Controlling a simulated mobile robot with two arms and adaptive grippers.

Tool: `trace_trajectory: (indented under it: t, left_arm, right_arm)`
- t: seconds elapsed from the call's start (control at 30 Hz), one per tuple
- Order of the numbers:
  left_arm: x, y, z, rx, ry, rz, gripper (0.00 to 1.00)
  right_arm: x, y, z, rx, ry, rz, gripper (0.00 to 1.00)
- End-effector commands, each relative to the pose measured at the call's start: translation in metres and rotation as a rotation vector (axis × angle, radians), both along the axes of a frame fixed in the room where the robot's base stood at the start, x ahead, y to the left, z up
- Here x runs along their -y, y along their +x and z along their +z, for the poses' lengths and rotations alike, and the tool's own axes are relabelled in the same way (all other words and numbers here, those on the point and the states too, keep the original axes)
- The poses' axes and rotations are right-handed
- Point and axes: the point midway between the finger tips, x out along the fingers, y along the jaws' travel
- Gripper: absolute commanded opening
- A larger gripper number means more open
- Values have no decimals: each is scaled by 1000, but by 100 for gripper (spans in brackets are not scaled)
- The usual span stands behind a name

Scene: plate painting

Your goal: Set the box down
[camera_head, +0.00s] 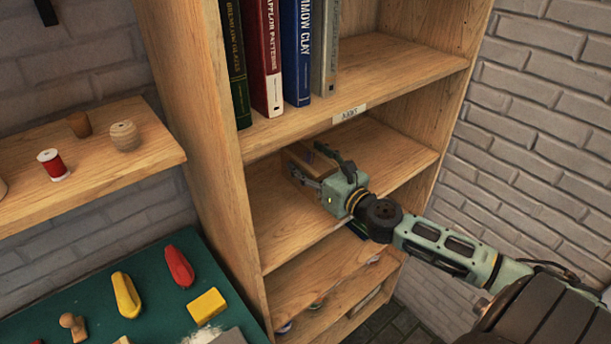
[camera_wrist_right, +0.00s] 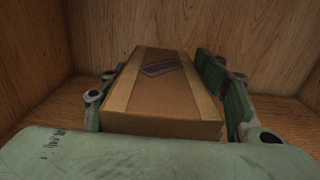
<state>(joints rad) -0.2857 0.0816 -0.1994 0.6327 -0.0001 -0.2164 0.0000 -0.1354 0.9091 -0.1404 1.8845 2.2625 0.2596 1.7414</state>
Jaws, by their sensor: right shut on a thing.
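A brown cardboard box (camera_wrist_right: 165,88) with lighter tape strips and a dark stamp lies between the fingers of my right gripper (camera_wrist_right: 170,100). In the head view the box (camera_head: 297,160) shows only in part behind my right gripper (camera_head: 318,172), which reaches into a middle compartment of the wooden shelf unit (camera_head: 215,140). The gripper is shut on the box's two sides. The box is at or just above the shelf board (camera_head: 275,215); I cannot tell whether it touches. My left gripper is not in view.
Several books (camera_head: 262,60) stand on the board above, which has a label (camera_head: 349,114) on its front edge. The shelf board is bare left and right of the gripper. A wall shelf (camera_head: 95,165) and a green mat (camera_head: 155,275) with tools are at left. A brick wall (camera_head: 540,130) is at right.

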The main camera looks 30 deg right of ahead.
Motion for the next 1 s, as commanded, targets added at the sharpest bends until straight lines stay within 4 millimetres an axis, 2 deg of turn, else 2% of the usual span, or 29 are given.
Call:
trace_trajectory:
  t: [0.17,0.4,0.47,0.83,0.87,1.0]
  left_arm:
    - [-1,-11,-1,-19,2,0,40]
    - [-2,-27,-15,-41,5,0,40]
    - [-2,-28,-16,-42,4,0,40]
    - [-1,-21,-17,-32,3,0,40]
    - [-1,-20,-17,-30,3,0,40]
    - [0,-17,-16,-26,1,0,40]
  right_arm:
    - [-4,10,-4,4,1,3,8]
    - [-3,10,-39,2,3,0,8]
    - [-4,10,-43,2,3,1,8]
    - [-4,10,-46,3,0,2,8]
    - [-4,9,-48,-1,0,2,58]
    - [-4,9,-48,-1,0,3,70]
